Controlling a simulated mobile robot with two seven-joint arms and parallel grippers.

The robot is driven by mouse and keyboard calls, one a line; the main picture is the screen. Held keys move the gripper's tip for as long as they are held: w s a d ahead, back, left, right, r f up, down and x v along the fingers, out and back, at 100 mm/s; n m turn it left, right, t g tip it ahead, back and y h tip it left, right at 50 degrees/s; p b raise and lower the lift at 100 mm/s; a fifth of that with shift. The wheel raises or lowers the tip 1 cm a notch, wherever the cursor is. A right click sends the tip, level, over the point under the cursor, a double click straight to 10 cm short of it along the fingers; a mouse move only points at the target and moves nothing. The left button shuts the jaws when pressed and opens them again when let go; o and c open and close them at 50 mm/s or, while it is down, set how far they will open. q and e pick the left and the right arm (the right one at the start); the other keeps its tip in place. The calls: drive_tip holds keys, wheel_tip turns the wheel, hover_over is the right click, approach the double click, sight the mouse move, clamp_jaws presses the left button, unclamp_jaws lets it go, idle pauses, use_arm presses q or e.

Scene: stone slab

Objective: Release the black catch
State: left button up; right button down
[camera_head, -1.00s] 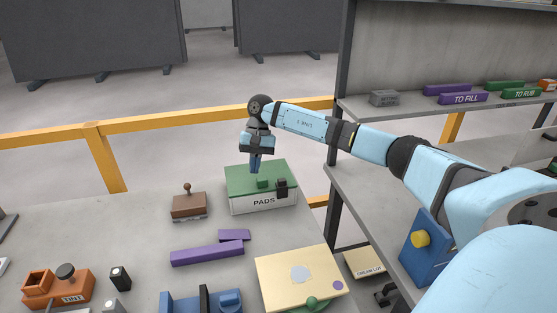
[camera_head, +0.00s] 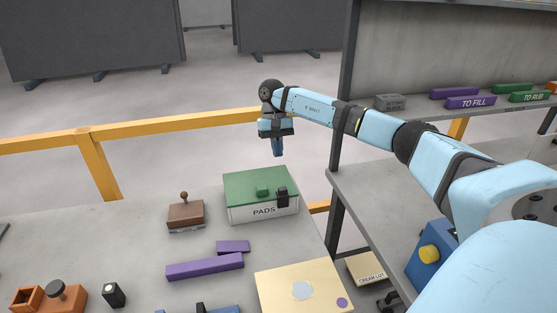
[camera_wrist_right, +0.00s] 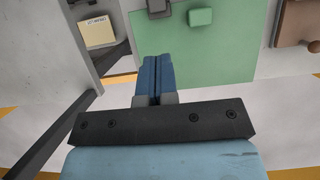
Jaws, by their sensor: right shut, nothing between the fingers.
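The PADS box (camera_head: 240,213) has a white front and a green lid (camera_head: 245,184); the lid lies flat on it. The black catch (camera_head: 282,197) is at the lid's front edge, right of a small green knob (camera_head: 262,190). In the right wrist view the catch (camera_wrist_right: 158,8) shows partly, cut by the top edge, with the knob (camera_wrist_right: 201,17) beside it. My right gripper (camera_head: 278,156) is shut and empty, above the box's back edge, apart from the catch. Its blue fingers (camera_wrist_right: 155,62) point toward the lid. My left gripper is not in view.
A brown block with a knob (camera_head: 185,214) stands left of the box. Purple bars (camera_head: 205,266) and a cream board (camera_head: 300,285) lie in front. A dark shelf post (camera_head: 335,230) and a yellow rail (camera_head: 180,124) are nearby.

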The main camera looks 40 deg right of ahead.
sight(283, 189)
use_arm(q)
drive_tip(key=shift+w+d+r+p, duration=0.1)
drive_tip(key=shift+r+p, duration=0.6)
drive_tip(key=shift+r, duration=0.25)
use_arm(e)
drive_tip(key=x, duration=0.8)
drive_tip(key=shift+s+f, duration=0.1)
drive_tip(key=shift+f, duration=0.2)
drive_tip(key=s, duration=0.1)
drive_tip(key=s+a, duration=0.1)
drive_tip(key=s, duration=0.1)
drive_tip(key=shift+a, duration=0.3)
drive_tip(key=shift+s+a, duration=0.1)
drive_tip(key=shift+s, duration=0.05)
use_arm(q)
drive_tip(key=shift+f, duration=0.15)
use_arm(e)
drive_tip(key=shift+r, duration=0.3)
use_arm(q)
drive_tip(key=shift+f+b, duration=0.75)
drive_tip(key=shift+b, duration=0.35)
use_arm(e)
drive_tip(key=v, duration=1.3)
